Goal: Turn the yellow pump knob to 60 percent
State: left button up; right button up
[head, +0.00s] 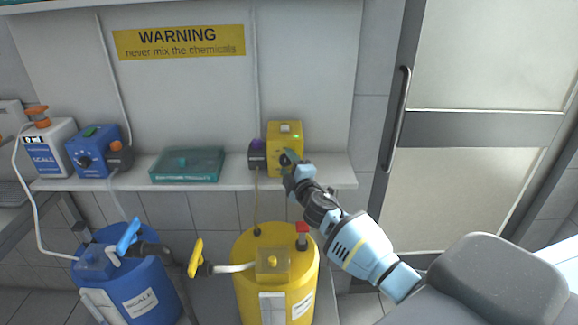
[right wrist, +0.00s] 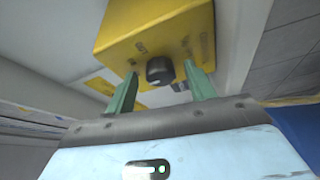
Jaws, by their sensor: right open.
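The yellow pump (head: 285,131) stands on the white shelf near its right end; a small green light shows on its top. In the right wrist view the pump's yellow body (right wrist: 150,32) fills the top, and its round black knob (right wrist: 159,71) sits on the front face with faint markings around it. My right gripper (head: 289,158) is at the pump's front in the head view. In the right wrist view its two green fingers (right wrist: 160,86) are open, one on each side of the knob, with gaps visible. The knob's pointer setting is not readable. My left gripper is not in view.
A dark pump head (head: 257,155) adjoins the yellow pump's left side. A blue pump (head: 92,150) and a teal case (head: 187,165) stand further left on the shelf (head: 237,178). Below are a yellow barrel (head: 246,295) and a blue barrel (head: 160,280) with valves.

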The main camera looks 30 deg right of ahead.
jog(key=shift+s, duration=0.15)
jog(key=s+a, duration=0.1)
jog(key=s, duration=0.6)
jog(key=shift+s+a+f, duration=0.15)
jog(key=shift+s+f, duration=0.05)
jog(key=shift+f, duration=0.05)
jog(key=s+a+f+m+g+y, duration=0.1)
jog(key=s+a+f, duration=0.25)
jog(key=f, duration=0.25)
jog(key=s+a+f+m+g+y, duration=0.1)
jog(key=s+a+f+m+g, duration=0.1)
jog(key=s+f, duration=0.35)
jog(key=s+a+f+m+g+y, duration=0.1)
jog(key=s+a+f+m+g, duration=0.1)
jog(key=s+f, duration=0.4)
jog(key=s+a+f+m+g+y, duration=0.1)
jog(key=s+a+f+m, duration=0.3)
jog(key=s, duration=0.8)
jog(key=s+a+f+m+g+y, duration=0.1)
jog(key=s+a+f+m+g, duration=0.2)
jog(key=s+a+f, duration=0.4)
jog(key=shift+s+a+f, duration=0.25)
jog(key=shift+s+f, duration=0.3)
jog(key=shift+s, duration=0.4)
